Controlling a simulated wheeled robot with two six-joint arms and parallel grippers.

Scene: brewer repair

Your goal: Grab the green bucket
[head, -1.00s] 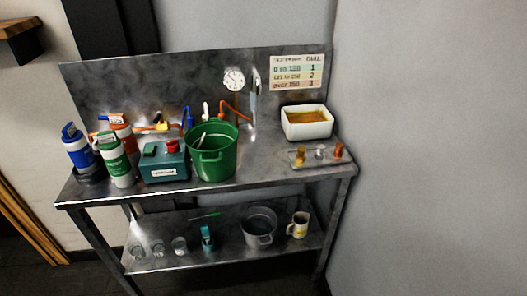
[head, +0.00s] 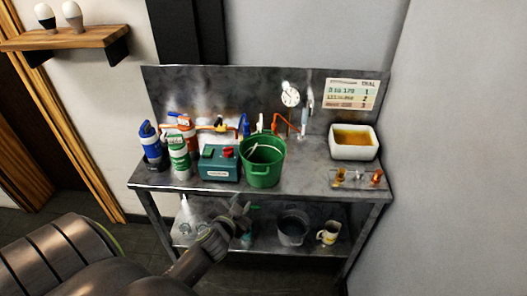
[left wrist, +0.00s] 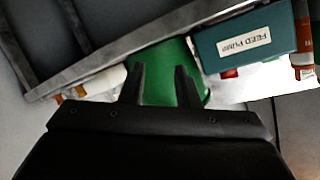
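The green bucket (head: 262,163) stands upright on the metal bench top, right of the teal feed pump box, with its open top showing. My left gripper (head: 241,212) is below and slightly left of the bucket in the picture, in front of the bench's lower part. In the left wrist view its two fingers (left wrist: 160,86) are apart, with nothing held between them. The green bucket (left wrist: 165,62) shows beyond the fingers, partly hidden by them. The contact between fingers and bucket cannot be seen, but they look apart. My right gripper is not in view.
The feed pump box (head: 220,164) is close left of the bucket, with blue, green and orange bottles (head: 178,152) farther left. A white tray (head: 354,143) stands at the right. The lower shelf holds a grey pot (head: 293,228) and a mug (head: 327,233).

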